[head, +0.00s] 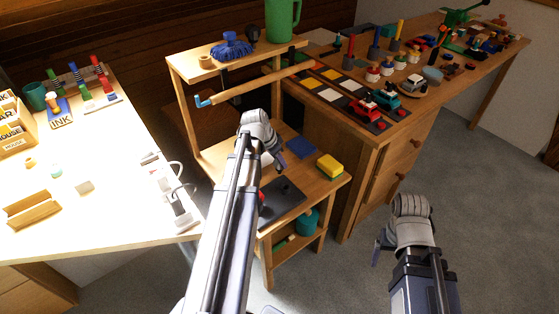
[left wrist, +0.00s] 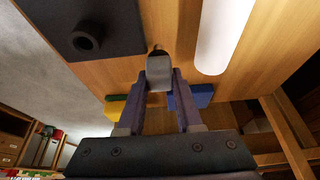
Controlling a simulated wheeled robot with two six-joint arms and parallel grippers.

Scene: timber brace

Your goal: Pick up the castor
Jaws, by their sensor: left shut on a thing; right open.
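A small grey piece, which looks like the castor (left wrist: 160,73), sits between the fingertips of my left gripper in the left wrist view. My left gripper (left wrist: 160,88) is shut on it, with a dark finger on each side. The wooden surface of the stand lies behind it; I cannot tell whether the piece touches it. In the head view my left gripper (head: 273,158) is over the stand's worktop (head: 326,189), and my own arm hides the castor. My right gripper (head: 379,254) is open and empty, over the floor right of the stand.
A dark plate (head: 284,204) with a knob, a yellow sponge (head: 329,166) and a blue pad (head: 300,147) lie on the worktop near my left gripper. A wooden bar (head: 262,83) crosses above. A white table (head: 110,204) is left; a toy-covered bench (head: 378,136) is right.

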